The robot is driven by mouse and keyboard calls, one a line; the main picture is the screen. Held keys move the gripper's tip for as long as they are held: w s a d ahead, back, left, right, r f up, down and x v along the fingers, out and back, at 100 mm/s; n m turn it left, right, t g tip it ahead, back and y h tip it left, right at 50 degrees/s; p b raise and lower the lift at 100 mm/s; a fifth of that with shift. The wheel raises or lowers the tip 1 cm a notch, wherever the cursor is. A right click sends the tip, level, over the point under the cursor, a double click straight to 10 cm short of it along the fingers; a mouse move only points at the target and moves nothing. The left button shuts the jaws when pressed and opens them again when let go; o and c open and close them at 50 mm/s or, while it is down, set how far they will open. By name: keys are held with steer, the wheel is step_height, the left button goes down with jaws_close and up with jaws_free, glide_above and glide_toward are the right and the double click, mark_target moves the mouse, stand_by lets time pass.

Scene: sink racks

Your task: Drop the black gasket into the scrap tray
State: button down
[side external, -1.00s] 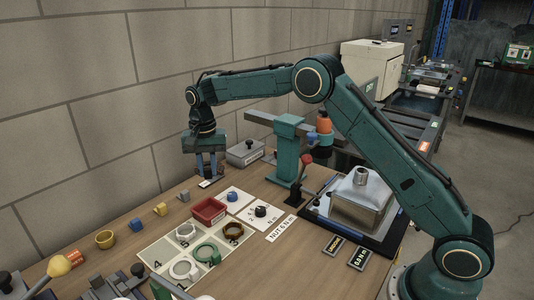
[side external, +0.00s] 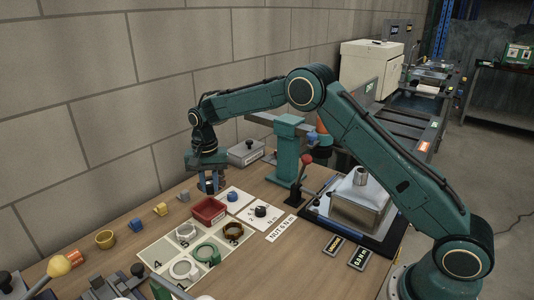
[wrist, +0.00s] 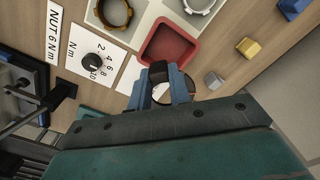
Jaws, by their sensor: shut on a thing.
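My gripper (side external: 208,187) is low over the table near the wall, its blue fingers pointing down. In the wrist view the fingers (wrist: 159,76) are shut on a small black piece, the black gasket (wrist: 158,70). A pale round patch shows between the fingers, partly hidden by them. In the side view the gasket is mostly hidden, and I cannot tell if it is clear of the table. The red tray (side external: 209,210), taken as the scrap tray, lies just beside the gripper on the camera side. In the wrist view this tray (wrist: 168,44) is just beyond the fingertips and looks empty.
A white board with several rings (side external: 160,250) lies in front of the tray. A dial card (side external: 252,219) is to its right. Small blocks, yellow (side external: 160,209) and blue (side external: 137,224), stand to the left. A green press (side external: 289,150) with a red-knobbed lever stands to the right.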

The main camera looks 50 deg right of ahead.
steer(key=shift+f, duration=0.3)
steer(key=c, duration=1.2)
jaws_free()
steer(key=shift+r, duration=0.15)
